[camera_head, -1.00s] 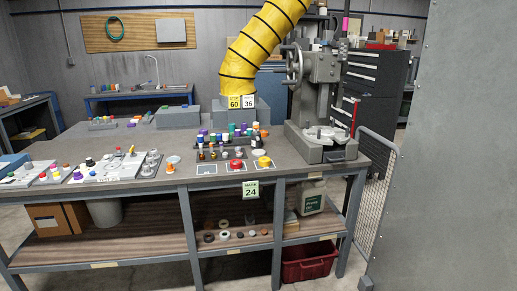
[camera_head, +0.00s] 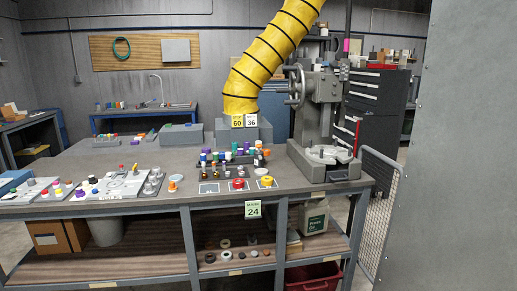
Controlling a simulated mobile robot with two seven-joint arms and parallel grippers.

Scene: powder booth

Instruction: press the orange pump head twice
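I cannot surely pick out an orange pump head at this distance. A small orange-and-pale round item (camera_head: 172,184) stands on the workbench (camera_head: 120,210), left of the front cards. Several small dark bottles with coloured tops (camera_head: 204,174) stand to its right. A red round item (camera_head: 238,184) and a yellow round item (camera_head: 266,181) sit on cards at the bench's front edge. Panels with several coloured knobs (camera_head: 110,187) lie at the left. Neither of my grippers is in view.
A grey press (camera_head: 325,125) stands at the bench's right end. A large grey panel (camera_head: 455,150) fills the right side. A mesh guard (camera_head: 378,205) stands beside the bench.

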